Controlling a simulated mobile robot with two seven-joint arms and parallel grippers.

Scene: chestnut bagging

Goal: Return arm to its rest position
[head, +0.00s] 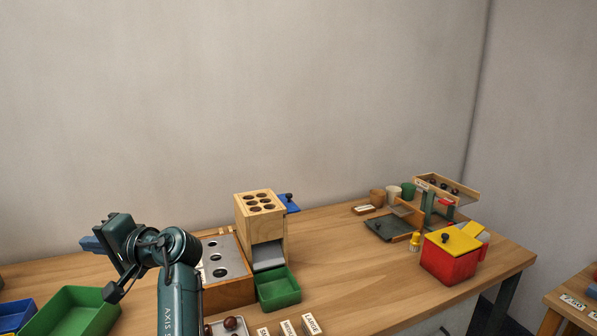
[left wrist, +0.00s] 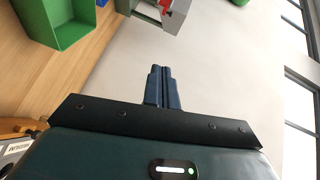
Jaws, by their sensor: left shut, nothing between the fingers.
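My left arm rises from the bottom of the head view, bent at the wrist. My left gripper (head: 88,243) points to the left, above the back left part of the table (head: 350,285). In the left wrist view its two blue fingers (left wrist: 162,86) lie together, with nothing between them. My right gripper does not show in either view.
A green bin (head: 75,312) and a blue bin (head: 14,314) stand at the left. Right of my arm are a sorting box with holes (head: 228,290), a wooden block tower (head: 260,222) and a green tray (head: 279,290). A red box (head: 447,266) with a yellow lid stands farther right.

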